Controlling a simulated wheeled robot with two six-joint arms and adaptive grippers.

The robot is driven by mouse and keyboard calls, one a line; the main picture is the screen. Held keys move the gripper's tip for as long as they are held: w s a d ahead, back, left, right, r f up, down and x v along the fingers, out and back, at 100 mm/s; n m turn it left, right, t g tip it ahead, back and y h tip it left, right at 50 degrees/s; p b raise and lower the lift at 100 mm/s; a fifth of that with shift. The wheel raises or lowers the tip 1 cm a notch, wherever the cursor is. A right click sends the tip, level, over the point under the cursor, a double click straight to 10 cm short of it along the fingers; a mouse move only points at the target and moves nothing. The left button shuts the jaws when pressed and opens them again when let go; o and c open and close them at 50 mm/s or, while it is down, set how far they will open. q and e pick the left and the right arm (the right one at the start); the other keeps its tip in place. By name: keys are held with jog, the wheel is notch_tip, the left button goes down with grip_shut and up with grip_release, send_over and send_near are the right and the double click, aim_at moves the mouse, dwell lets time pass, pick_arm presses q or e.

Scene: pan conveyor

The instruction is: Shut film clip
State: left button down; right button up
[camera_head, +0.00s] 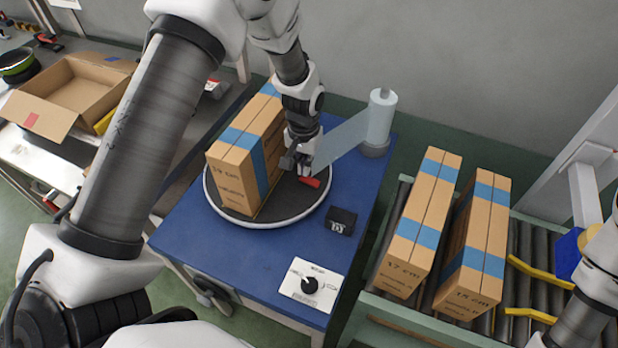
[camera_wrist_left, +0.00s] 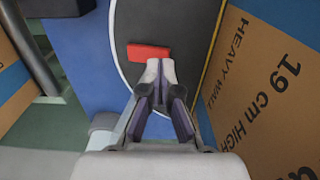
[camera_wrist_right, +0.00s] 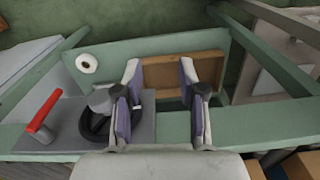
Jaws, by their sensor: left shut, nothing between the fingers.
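The red film clip (camera_head: 309,182) lies near the right edge of the dark round turntable (camera_head: 228,209). It also shows in the left wrist view as a red bar (camera_wrist_left: 148,52). My left gripper (camera_head: 304,168) is shut and empty, pointing down just beside the clip; in the left wrist view its fingertips (camera_wrist_left: 160,66) are together close to the clip. I cannot tell whether they touch it. A translucent film (camera_head: 345,142) runs from the upright roll (camera_head: 380,118) towards the clip area. A tall carton (camera_head: 236,175) stands on the turntable. My right gripper (camera_wrist_right: 160,70) is open and empty.
The blue table (camera_head: 235,262) carries a small black box (camera_head: 341,221) and a white dial panel (camera_head: 312,286). Two cartons (camera_head: 418,222) (camera_head: 476,240) stand on the roller conveyor (camera_head: 380,325) at right. An open carton (camera_head: 70,92) lies on the bench at left.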

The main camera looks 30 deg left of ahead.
aim_at(304, 177)
pick_arm(q)
jog(key=shift+f+b, duration=0.6)
jog(key=shift+f, duration=0.65)
dwell(0.4)
notch_tip(304, 177, up, 7)
jog(key=p, duration=0.6)
jog(key=shift+r, duration=0.1)
dwell(0.3)
